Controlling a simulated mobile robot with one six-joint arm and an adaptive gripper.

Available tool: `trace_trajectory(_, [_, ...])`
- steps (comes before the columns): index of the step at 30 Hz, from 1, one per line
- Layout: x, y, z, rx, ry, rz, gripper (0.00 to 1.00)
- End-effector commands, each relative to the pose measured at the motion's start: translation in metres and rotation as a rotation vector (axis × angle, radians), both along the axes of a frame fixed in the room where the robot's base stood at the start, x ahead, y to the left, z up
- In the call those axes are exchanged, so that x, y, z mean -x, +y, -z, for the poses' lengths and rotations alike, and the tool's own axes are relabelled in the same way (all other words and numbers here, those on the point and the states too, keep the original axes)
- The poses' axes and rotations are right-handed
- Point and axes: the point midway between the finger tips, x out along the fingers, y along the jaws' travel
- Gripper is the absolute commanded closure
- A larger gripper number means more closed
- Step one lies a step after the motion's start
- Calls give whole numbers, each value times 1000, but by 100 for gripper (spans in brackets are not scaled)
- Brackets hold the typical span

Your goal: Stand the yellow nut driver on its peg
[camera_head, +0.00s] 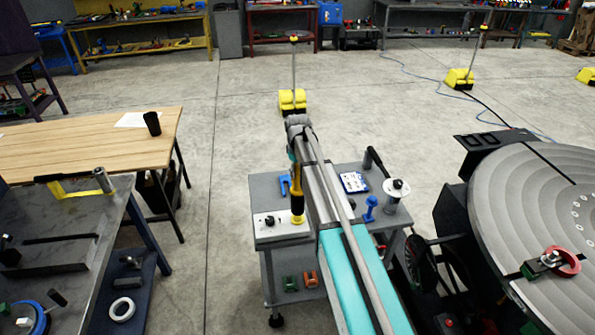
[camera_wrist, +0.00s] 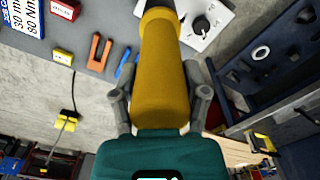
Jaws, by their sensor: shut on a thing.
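The yellow nut driver (camera_head: 297,180) hangs upright, handle up, above the left front part of the cart top. Its lower part is dark. A small yellow collar (camera_head: 297,219) shows at its foot beside the white panel; I cannot tell whether this belongs to the driver or to its peg, or whether the two touch. In the wrist view the yellow handle (camera_wrist: 165,75) lies between the two grey fingers of my gripper (camera_wrist: 162,98), which is shut on it. In the head view my gripper is largely hidden by my arm.
A bench is left; a large round table (camera_head: 520,200) is right.

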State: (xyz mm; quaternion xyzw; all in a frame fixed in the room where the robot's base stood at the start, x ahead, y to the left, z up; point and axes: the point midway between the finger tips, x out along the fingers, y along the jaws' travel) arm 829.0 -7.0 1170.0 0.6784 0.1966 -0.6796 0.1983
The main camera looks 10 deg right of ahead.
Motion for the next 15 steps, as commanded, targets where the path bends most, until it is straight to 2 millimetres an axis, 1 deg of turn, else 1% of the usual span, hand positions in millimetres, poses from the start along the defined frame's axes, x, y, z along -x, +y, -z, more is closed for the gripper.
trace_trajectory(15, [0, -1, 14, 0, 0, 1, 98])
